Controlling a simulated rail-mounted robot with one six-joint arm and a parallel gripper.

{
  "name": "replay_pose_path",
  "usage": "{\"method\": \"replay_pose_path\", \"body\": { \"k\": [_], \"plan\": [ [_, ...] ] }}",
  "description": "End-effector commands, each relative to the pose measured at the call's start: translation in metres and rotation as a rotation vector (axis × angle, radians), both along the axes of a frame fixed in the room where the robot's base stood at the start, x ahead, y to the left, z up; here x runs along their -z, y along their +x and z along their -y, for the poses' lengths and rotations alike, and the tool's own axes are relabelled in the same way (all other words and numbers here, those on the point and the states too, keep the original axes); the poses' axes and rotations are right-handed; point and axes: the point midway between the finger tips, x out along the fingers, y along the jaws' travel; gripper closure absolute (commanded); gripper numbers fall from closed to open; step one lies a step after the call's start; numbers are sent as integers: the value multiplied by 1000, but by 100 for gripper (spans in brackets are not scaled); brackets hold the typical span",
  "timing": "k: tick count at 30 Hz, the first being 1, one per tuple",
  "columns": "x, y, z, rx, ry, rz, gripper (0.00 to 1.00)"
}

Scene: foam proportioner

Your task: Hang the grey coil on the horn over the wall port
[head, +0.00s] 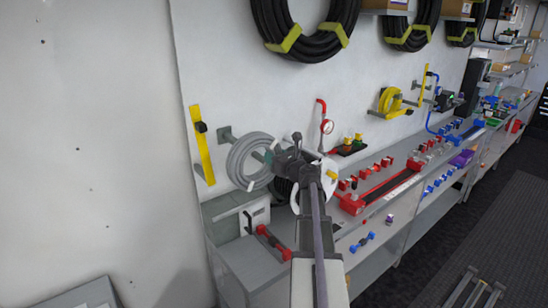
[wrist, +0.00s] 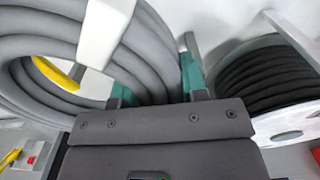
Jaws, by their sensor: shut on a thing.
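The grey coil (head: 240,165) is a thick ring of hose in front of the white wall, left of my arm in the head view. It fills the upper left of the wrist view (wrist: 58,85), with a pale band (wrist: 105,30) across it. My gripper (head: 271,156) is shut on the coil's right side; its teal fingers flank the hose in the wrist view (wrist: 156,85). A grey wall bracket (head: 226,134), likely the horn, shows at the coil's upper left. I cannot tell whether the coil touches it. I cannot make out the wall port clearly.
A black hose reel (wrist: 265,80) stands close right of my gripper in the wrist view. A yellow bar (head: 203,145) is on the wall left of the coil. Below are a grey bench (head: 265,262) and a red-handled tool (head: 272,242). Red fittings crowd the bench to the right.

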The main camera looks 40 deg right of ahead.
Motion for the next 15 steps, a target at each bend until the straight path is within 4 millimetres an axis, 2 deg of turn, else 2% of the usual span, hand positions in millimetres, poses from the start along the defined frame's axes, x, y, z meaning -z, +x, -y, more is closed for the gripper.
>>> {"method": "replay_pose_path", "body": {
  "k": [15],
  "plan": [
    [3, 34, 4, -1, 1, 1, 100]
  ]
}}
